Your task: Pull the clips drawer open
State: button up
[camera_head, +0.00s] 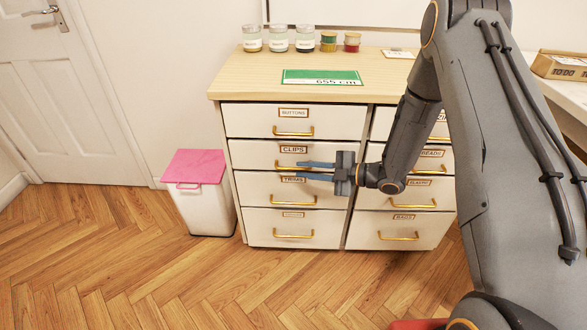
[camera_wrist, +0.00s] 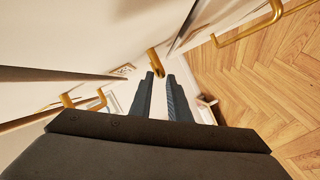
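The clips drawer (camera_head: 250,152) is the second one down in the left column of the white cabinet, with a "CLIPS" label. Its front looks level with the drawers around it. Its gold bar handle (camera_head: 285,165) is partly covered by my gripper's upper finger. My gripper (camera_head: 300,171) is in front of the cabinet, its blue fingers pointing left across the clips and trims drawers. In the wrist view, a gold handle (camera_wrist: 154,62) is just beyond the fingertips (camera_wrist: 160,76); contact cannot be told.
The trims drawer (camera_head: 255,189) is directly below, with its own gold handle (camera_head: 294,201). The buttons drawer (camera_head: 250,120) is above. A white bin (camera_head: 205,208) with a pink lid stands left of the cabinet. Several jars stand on the wooden top (camera_head: 240,83). The floor in front is clear.

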aim_at(298, 169)
jog(key=shift+x, duration=2.25)
grip_shut()
